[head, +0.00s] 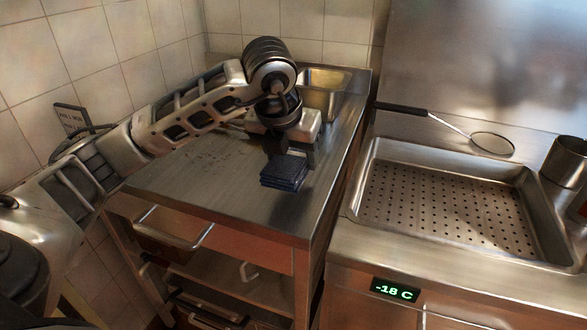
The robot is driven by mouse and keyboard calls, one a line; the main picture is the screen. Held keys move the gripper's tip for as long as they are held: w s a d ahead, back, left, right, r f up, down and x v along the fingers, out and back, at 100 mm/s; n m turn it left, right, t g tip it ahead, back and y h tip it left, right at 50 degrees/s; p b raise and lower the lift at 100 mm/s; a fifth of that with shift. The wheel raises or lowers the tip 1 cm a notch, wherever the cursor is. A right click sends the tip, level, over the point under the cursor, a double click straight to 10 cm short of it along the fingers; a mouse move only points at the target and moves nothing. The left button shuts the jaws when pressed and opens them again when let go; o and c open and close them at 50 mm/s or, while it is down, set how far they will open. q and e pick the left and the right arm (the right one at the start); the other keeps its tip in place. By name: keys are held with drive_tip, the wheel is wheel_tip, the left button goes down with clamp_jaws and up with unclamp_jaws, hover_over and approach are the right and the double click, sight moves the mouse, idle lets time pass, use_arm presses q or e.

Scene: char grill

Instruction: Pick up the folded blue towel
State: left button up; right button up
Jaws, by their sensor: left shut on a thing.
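The folded blue towel (284,173) is a small, dark blue, layered block in the middle of the head view, over the steel counter. My left gripper (288,152) comes down from above and is shut on the towel's upper, far part. The gripper's body hides some of the towel's far side. I cannot tell whether the towel touches the counter or hangs just above it. My right gripper is not in view.
The steel counter (215,205) is clear around the towel. A sink basin (325,85) lies behind. At right are a perforated steel pan (450,205), a black-handled strainer (493,143) and a steel pot (565,160). A small sign (73,119) stands at the left wall.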

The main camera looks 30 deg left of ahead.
sight(286, 161)
use_arm(q)
drive_tip(key=s+r, duration=0.2)
drive_tip(key=r, duration=0.1)
drive_tip(key=s+r, duration=0.1)
drive_tip(key=shift+s+d+r, duration=0.3)
drive_tip(key=shift+s, duration=0.05)
drive_tip(key=s+d+r, duration=0.1)
drive_tip(key=s+r, duration=0.2)
drive_tip(key=s, duration=0.6)
drive_tip(key=shift+d+r, duration=0.35)
drive_tip(key=shift+r, duration=0.05)
drive_tip(key=shift+o, duration=0.5)
drive_tip(key=shift+w, duration=0.1)
